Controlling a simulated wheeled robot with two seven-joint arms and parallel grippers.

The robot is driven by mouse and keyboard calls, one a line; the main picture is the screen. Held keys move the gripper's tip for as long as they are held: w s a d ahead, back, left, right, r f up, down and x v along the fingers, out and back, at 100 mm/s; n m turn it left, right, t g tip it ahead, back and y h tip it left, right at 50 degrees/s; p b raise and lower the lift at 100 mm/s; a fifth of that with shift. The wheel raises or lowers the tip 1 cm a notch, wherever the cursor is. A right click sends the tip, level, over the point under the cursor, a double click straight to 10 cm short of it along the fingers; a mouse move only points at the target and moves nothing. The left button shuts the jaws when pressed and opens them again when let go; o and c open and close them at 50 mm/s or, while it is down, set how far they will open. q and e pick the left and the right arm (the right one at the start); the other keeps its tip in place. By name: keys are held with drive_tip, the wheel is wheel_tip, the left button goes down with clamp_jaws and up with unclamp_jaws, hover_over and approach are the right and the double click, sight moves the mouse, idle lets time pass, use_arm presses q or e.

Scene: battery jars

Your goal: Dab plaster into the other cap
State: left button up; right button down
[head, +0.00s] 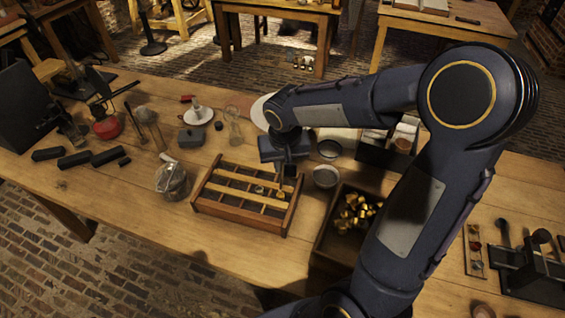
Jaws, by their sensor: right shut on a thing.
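A wooden rack (213,202) with several compartments stands near the front edge of the table. Two small brass-coloured caps sit in its right part, one cap (259,189) left of the other cap (280,195). My right gripper (287,180) points down over the right part of the rack, close to the right cap. It is shut on a thin, dark thing, probably a tool, that is too small and too covered to make out. Whether its tip touches a cap I cannot tell. Plaster inside the caps cannot be made out. My left gripper is out of view.
Behind are a white saucer (198,116) and a grey block (191,138). Bare table lies at the front left.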

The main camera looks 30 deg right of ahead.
drive_tip(key=shift+f+b, duration=1.2)
drive_tip(key=shift+f, duration=0.2)
idle(0.8)
drive_tip(key=shift+r, duration=0.15)
idle(0.6)
drive_tip(key=shift+r+p, duration=2.8)
drive_tip(key=shift+r, duration=0.95)
drive_tip(key=shift+f, duration=0.1)
